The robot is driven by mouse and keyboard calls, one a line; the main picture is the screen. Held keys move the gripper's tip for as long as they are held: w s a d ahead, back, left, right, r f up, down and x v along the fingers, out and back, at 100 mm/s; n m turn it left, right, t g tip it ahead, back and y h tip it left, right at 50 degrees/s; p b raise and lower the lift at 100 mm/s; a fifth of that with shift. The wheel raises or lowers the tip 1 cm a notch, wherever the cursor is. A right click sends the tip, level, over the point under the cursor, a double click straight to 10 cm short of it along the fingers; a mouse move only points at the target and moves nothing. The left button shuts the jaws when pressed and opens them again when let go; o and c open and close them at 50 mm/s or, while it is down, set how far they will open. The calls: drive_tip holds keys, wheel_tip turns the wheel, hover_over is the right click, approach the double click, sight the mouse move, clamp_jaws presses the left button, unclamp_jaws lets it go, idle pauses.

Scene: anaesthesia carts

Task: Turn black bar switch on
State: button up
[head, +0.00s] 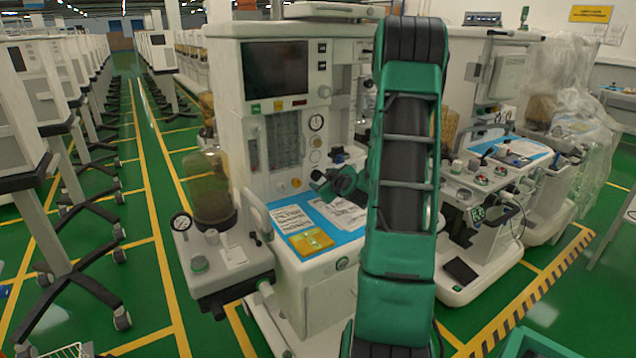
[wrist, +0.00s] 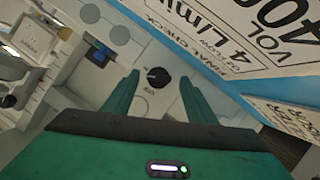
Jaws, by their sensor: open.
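The black bar switch (wrist: 157,77) is a round black knob on a white panel, with small printed marks around it that I cannot read. In the wrist view my gripper (wrist: 159,80) is open. Its two green fingers stand on either side of the switch, with a gap on each side, and do not appear to touch it. How far the fingertips are from the panel is hard to tell. In the head view my green arm covers the middle of the picture, and I cannot make out the switch.
An anaesthesia cart (head: 255,150) stands ahead, with papers (head: 338,215) and a yellow card (head: 311,241) on its blue worktop (head: 270,206).

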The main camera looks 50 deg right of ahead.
drive_tip(key=shift+w+d+f, duration=0.2)
drive_tip(key=shift+w+d, duration=0.05)
drive_tip(key=shift+w, duration=0.25)
drive_tip(key=c, duration=1.1)
drive_tip(key=shift+a, duration=0.1)
drive_tip(key=shift+y, duration=0.3)
drive_tip(key=shift+m+y, duration=1.2)
drive_tip(key=shift+m, duration=0.7)
drive_tip(key=shift+t, duration=0.3)
